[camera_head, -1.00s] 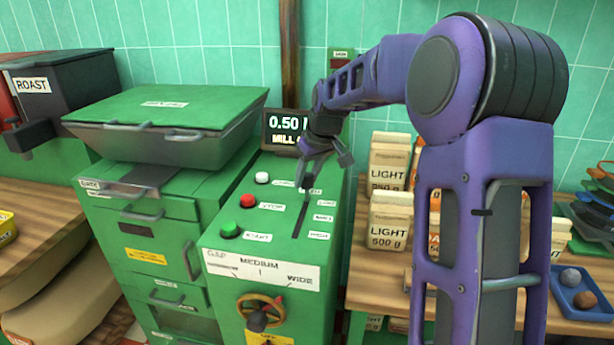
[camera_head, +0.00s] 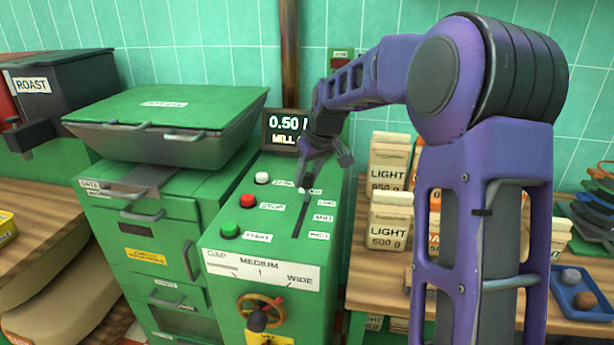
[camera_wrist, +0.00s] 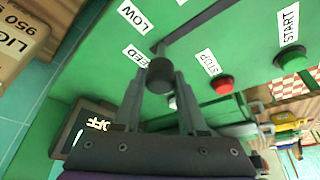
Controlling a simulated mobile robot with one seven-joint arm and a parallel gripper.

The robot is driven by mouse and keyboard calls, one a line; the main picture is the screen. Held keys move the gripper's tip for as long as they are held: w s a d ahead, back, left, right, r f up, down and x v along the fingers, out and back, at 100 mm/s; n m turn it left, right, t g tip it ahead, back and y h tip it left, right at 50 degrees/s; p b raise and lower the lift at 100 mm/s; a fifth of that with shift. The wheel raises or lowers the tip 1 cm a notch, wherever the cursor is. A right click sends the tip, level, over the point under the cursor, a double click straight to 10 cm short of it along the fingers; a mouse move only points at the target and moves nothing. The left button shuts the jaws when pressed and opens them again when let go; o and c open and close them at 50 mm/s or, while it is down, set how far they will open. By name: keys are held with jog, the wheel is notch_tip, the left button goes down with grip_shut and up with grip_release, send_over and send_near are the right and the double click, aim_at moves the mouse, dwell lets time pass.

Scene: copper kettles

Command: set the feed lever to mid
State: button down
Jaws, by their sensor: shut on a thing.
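The feed lever's dark round knob (camera_wrist: 160,74) shows in the wrist view between the two fingertips of my gripper (camera_wrist: 157,80), which are shut on it. In the head view, my gripper (camera_head: 308,186) is at the far end of the lever's long dark slot (camera_head: 302,215) on the green mill's top panel. The lever is mostly hidden there by my fingers. Small white labels line the slot's right side, with the mid label (camera_head: 324,217) nearer to me than my gripper.
White (camera_head: 262,178), red (camera_head: 247,201) and green (camera_head: 230,230) buttons stand left of the slot. A display (camera_head: 285,132) stands behind my gripper. A handwheel (camera_head: 261,313) is on the mill's front. Light coffee bags (camera_head: 389,222) stand to the right. The nearer slot is clear.

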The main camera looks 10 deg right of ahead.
jog(key=s, duration=0.2)
jog(key=s+a+b, duration=0.1)
jog(key=s+a, duration=0.1)
jog(key=s, duration=0.1)
jog(key=shift+s+a, duration=0.2)
jog(key=shift+s, duration=0.1)
jog(key=shift+c, duration=2.3)
grip_release()
jog(key=p+v, duration=0.2)
jog(key=v, duration=1.5)
jog(key=shift+r, duration=0.25)
